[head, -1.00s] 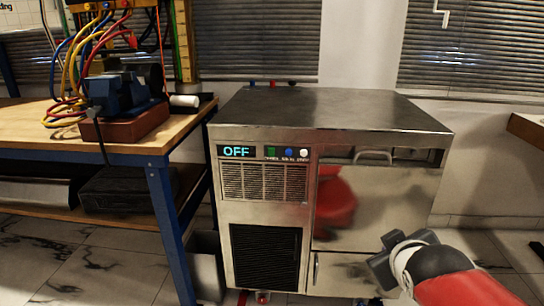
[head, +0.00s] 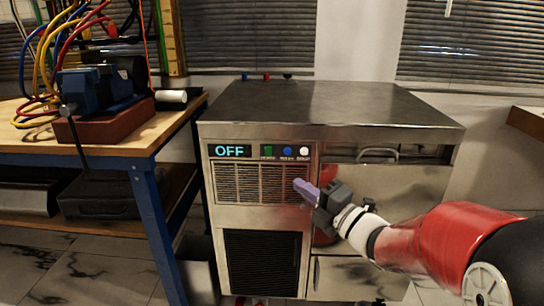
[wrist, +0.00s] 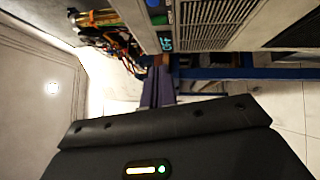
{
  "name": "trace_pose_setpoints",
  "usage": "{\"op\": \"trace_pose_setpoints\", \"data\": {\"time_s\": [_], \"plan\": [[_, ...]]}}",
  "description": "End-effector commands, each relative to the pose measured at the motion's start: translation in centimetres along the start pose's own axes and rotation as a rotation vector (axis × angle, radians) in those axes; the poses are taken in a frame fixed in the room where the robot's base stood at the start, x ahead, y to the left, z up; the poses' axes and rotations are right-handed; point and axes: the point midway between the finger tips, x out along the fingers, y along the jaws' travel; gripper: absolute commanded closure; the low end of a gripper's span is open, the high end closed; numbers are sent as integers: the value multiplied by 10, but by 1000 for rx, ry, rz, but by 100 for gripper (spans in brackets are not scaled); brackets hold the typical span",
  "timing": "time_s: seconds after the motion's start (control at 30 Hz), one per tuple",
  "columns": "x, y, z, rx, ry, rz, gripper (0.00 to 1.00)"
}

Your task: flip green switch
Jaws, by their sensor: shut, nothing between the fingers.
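The green switch (head: 267,151) sits on the front panel of a steel machine (head: 335,104), just right of a lit display (head: 230,151) reading OFF. A blue button (head: 287,152) and a white button (head: 304,152) are to its right. My gripper (head: 303,189) is shut and empty, in front of the machine, lower and to the right of the green switch and apart from it.
A vented grille (head: 262,183) lies below the buttons. A door with a handle (head: 377,154) is at the right. A wooden workbench (head: 100,150) with blue legs stands at the left, carrying a vise (head: 97,92) and colored cables.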

Motion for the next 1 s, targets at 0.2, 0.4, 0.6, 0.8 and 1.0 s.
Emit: {"op": "trace_pose_setpoints", "data": {"time_s": [0.2, 0.4, 0.6, 0.8, 1.0], "plan": [[0, 0, -1, -3, 5, 3, 100], [4, 1, -1, -2, 4, 3, 100], [30, 2, -1, 0, 7, 2, 100], [74, 2, -1, 0, 7, 3, 100], [110, 2, 8, -1, 2, 1, 100]]}}
